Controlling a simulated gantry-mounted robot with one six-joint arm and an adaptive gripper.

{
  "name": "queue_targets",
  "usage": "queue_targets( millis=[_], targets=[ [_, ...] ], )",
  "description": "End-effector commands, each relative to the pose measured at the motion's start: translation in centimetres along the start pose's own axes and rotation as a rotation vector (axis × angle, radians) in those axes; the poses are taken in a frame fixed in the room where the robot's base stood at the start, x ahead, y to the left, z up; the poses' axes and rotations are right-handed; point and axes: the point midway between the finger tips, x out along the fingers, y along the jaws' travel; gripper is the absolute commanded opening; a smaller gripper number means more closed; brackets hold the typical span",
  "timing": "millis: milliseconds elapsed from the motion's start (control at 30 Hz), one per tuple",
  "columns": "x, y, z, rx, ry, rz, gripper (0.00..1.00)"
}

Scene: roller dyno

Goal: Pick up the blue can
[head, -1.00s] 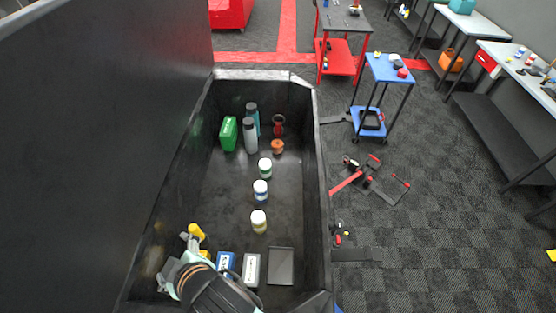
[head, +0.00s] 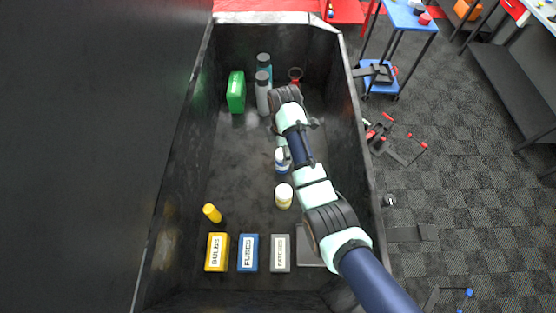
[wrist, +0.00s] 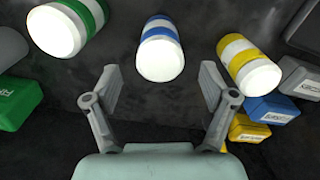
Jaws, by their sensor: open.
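The blue can (wrist: 160,58), white with a blue band, stands in the dark bin between the green can (wrist: 60,28) and the yellow can (wrist: 248,66) in the wrist view. My gripper (wrist: 158,78) is open and empty, with its two fingers spread below the blue can in that view and apart from it. In the head view the blue can (head: 281,163) is partly covered by my arm, just beyond the yellow can (head: 284,197).
Bulbs (head: 217,252), fuses (head: 248,253) and patches (head: 280,253) boxes stand at the bin's near end, with a yellow item (head: 212,213) behind them. A green box (head: 236,92) and a grey bottle (head: 263,94) stand at the far end. High bin walls (head: 361,125) enclose everything.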

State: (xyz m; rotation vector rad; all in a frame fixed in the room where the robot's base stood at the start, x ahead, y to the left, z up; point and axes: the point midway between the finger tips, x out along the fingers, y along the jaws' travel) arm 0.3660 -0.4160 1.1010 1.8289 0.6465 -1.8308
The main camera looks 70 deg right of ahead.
Motion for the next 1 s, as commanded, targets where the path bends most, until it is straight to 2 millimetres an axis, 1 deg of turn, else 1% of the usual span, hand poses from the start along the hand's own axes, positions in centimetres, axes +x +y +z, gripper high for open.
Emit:
queue_targets(
  millis=[67,167,233,400,500,733,767,1000],
  targets=[
    [1.0,-0.1,-0.1,0.0,0.0,-0.003,0.84],
    [1.4,0.0,-0.1,0.0,0.0,0.0,0.84],
    [2.0,-0.1,-0.1,0.0,0.0,-0.002,0.84],
    [5.1,-0.1,0.0,0.0,0.0,-0.003,0.84],
    [6.2,-0.1,-0.1,0.0,0.0,0.0,0.84],
    [6.5,0.0,-0.1,0.0,0.0,0.001,0.84],
    [6.5,0.0,-0.1,0.0,0.0,0.001,0.8],
    [6.4,0.0,-0.1,0.0,0.0,0.001,0.4]
  ],
)
